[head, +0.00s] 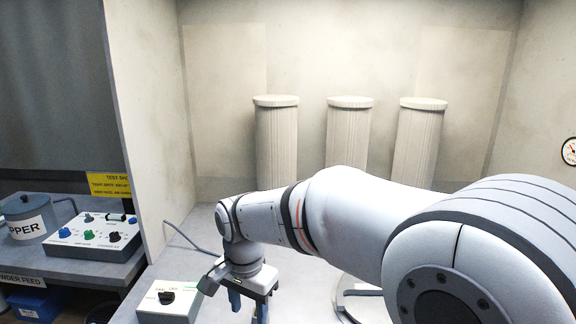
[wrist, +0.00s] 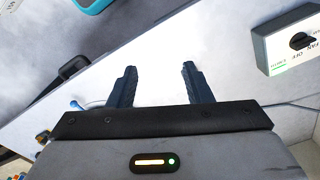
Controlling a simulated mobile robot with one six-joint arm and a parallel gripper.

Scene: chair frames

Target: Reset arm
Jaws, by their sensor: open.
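My gripper (head: 248,300) hangs at the end of my white arm, low in the middle of the head view, beside a small switch box (head: 168,302). In the wrist view my gripper (wrist: 158,75) has its two dark fingers spread apart with nothing between them. The wrist view looks over a white table surface (wrist: 220,35). The switch box (wrist: 292,42) with a black knob is at the upper right there, apart from the fingers. My arm hides part of the table in the head view.
Three ribbed pale columns (head: 277,140) stand at the back of the booth. A side wall (head: 150,110) separates it from a left bench with a control box (head: 92,235) and a grey pot (head: 30,218). A round gauge (head: 570,151) is on the right wall.

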